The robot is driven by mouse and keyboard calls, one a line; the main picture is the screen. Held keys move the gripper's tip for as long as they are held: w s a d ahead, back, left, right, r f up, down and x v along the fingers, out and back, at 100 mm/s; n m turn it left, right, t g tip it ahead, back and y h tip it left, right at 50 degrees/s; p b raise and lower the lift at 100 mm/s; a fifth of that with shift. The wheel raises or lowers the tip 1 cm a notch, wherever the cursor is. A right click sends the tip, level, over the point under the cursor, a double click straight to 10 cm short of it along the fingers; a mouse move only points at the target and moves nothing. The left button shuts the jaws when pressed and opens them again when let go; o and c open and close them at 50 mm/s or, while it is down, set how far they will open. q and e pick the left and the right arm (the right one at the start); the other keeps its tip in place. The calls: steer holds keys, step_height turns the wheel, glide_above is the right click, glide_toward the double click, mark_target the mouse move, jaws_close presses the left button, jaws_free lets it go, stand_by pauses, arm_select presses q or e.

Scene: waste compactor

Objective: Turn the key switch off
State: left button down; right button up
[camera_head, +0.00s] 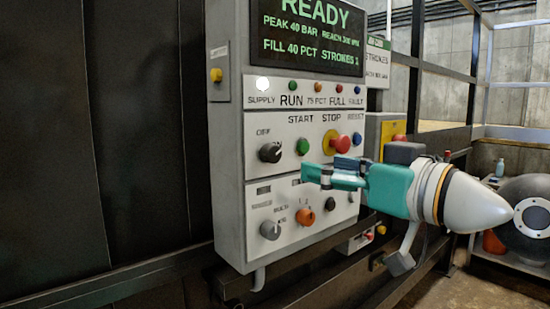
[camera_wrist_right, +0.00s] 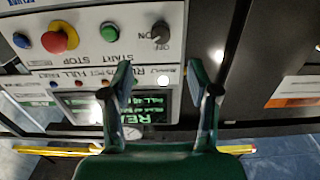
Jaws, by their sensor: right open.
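A black rotary switch with a pale pointer mark (camera_head: 270,152) sits at the left of the panel's upper control row. It also shows in the right wrist view (camera_wrist_right: 160,33), upside down, with "OFF" lettering beside it; its exact setting is too small to read. I take it for the key switch. My right gripper (camera_head: 314,174), with green fingers, is in front of the panel, to the right of and slightly below the switch in the head view. In the wrist view its fingers (camera_wrist_right: 160,80) are spread with nothing between them. My left gripper is out of view.
Close to the switch are a green start button (camera_head: 302,146) and a red stop button on yellow (camera_head: 337,143). Below are a grey knob (camera_head: 271,230) and an orange switch (camera_head: 305,216). A lit display (camera_head: 305,35) reads READY. A dark wall (camera_head: 140,130) stands left.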

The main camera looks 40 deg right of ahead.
mark_target(275, 157)
steer(key=w, duration=0.4)
steer(key=w+p, duration=0.1)
steer(key=w, duration=0.3)
steer(key=w+a, duration=0.1)
steer(key=w, duration=0.3)
jaws_close()
